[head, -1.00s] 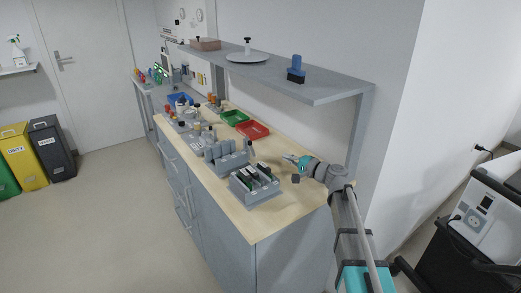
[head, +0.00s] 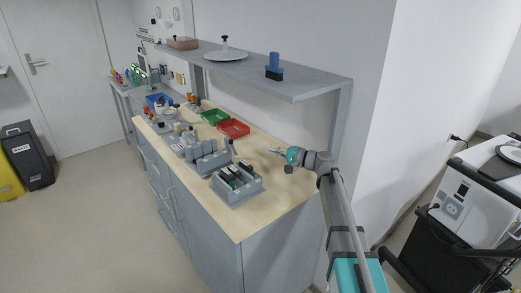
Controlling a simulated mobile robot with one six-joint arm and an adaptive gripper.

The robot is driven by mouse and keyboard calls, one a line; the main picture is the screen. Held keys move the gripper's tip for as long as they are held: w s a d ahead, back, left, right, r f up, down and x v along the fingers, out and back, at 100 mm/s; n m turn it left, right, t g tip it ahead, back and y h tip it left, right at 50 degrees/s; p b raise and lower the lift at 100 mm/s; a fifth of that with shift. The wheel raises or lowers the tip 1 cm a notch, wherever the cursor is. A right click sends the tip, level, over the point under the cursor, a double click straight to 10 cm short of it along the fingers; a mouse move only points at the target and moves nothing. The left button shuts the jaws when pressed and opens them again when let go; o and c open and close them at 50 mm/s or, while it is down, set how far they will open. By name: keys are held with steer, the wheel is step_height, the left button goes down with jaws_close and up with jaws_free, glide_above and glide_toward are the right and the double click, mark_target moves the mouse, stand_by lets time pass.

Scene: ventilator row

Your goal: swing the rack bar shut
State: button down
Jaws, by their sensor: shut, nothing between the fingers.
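A grey rack (head: 237,194) with dark and white upright pieces in its slots stands near the front end of the wooden bench top. Just behind it is another grey rack (head: 207,159) holding several grey cylinders. A thin upright post with a dark tip (head: 231,143) shows at that rack's right end; I cannot tell if it is the rack bar. The bar's position is too small to make out. My gripper (head: 276,150) is shut and empty, above the bench to the right of both racks and apart from them, pointing left.
A red tray (head: 233,128) and a green tray (head: 214,117) lie behind the racks. The bench top (head: 240,225) in front is clear, with open floor at left.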

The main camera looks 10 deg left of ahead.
glide_toward(231, 143)
steer(key=w+a, duration=0.2)
steer(key=w, duration=0.3)
steer(key=shift+s+a+f, duration=0.15)
steer(key=shift+s+a, duration=0.2)
steer(key=shift+a, duration=0.25)
steer(key=shift+s+a+f, duration=0.1)
steer(key=shift+s+a, duration=0.25)
steer(key=shift+a, duration=0.3)
steer(key=shift+s+a+f, duration=0.15)
steer(key=shift+s+a, duration=0.25)
steer(key=shift+a, duration=0.2)
steer(key=shift+s+a, duration=0.8)
steer(key=shift+a, duration=0.3)
